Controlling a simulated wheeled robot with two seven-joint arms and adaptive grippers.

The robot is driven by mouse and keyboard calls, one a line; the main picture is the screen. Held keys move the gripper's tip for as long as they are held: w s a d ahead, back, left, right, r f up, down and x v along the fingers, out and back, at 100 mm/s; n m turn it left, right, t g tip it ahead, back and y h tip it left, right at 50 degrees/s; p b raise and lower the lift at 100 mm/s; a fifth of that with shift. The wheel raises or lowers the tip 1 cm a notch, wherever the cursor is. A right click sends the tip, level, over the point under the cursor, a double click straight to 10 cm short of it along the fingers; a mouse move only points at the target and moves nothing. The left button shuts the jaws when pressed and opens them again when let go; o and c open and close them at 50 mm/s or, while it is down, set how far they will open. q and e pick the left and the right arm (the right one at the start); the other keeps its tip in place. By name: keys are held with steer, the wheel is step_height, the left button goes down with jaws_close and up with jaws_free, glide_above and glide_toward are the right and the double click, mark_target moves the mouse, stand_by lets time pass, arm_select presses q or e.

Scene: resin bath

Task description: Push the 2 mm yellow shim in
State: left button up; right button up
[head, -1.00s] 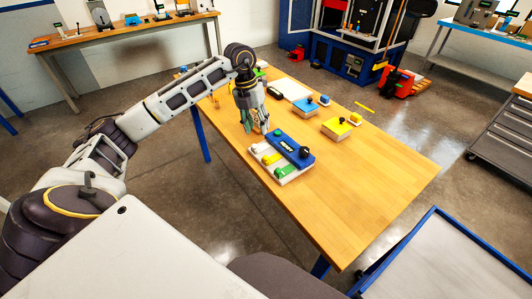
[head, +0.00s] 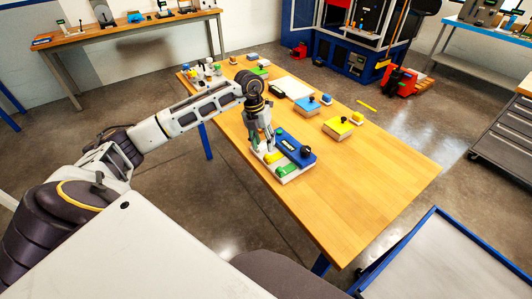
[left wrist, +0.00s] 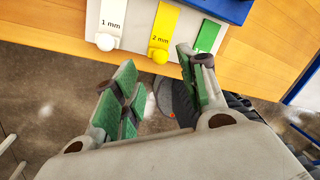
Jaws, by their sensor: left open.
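The yellow 2 mm shim (left wrist: 165,25) lies on a white base (left wrist: 137,12) in the left wrist view, with its round yellow knob towards me at the base's edge. A white 1 mm shim (left wrist: 113,15) is to its left and a green shim (left wrist: 207,36) to its right. In the head view the yellow shim (head: 273,157) shows partly behind the fingers. My left gripper (head: 262,150) points down at the base's near-left edge. In the wrist view its green-padded fingers are apart, just short of the yellow knob, with nothing between them. My right gripper is out of view.
A yellow block (head: 341,128) and a blue block (head: 307,107) stand farther back on the table (head: 370,190). The table's right and front parts are clear.

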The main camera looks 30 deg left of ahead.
mark_target(266, 155)
arm_select(q)
steer(key=shift+w+d+f+p, duration=0.15)
steer(key=shift+d+f, duration=0.15)
steer(key=shift+f, duration=1.2)
steer(key=shift+d+f+p, duration=0.15)
steer(key=shift+d+f, duration=0.1)
steer(key=shift+f, duration=1.2)
jaws_close()
